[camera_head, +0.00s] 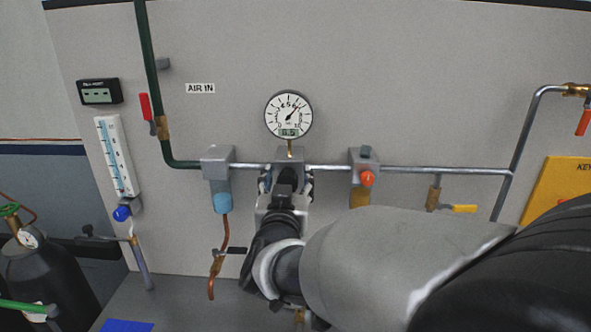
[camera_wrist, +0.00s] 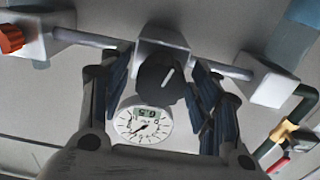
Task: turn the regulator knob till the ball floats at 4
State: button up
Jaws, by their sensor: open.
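The regulator is a grey block (camera_wrist: 162,28) below a round pressure gauge (camera_head: 289,113). Its dark knob (camera_wrist: 160,80) has a white pointer line and faces my wrist camera. My gripper (camera_wrist: 162,90) is open, with one blue-black finger on each side of the knob and gaps showing. In the head view my gripper (camera_head: 287,182) covers most of the knob. The gauge needle points to the upper right and its small display seems to read 6.5. The white flow meter (camera_head: 117,155) hangs at the left with a blue knob (camera_head: 122,213) below; I cannot make out its ball.
A filter with a blue bowl (camera_head: 222,201) stands left of the regulator, and an orange-red knob (camera_head: 367,178) right of it. A red lever (camera_head: 146,106), yellow lever (camera_head: 464,208) and dark gas cylinder (camera_head: 45,275) are farther out. Pipes run along the panel.

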jog(key=c, duration=1.1)
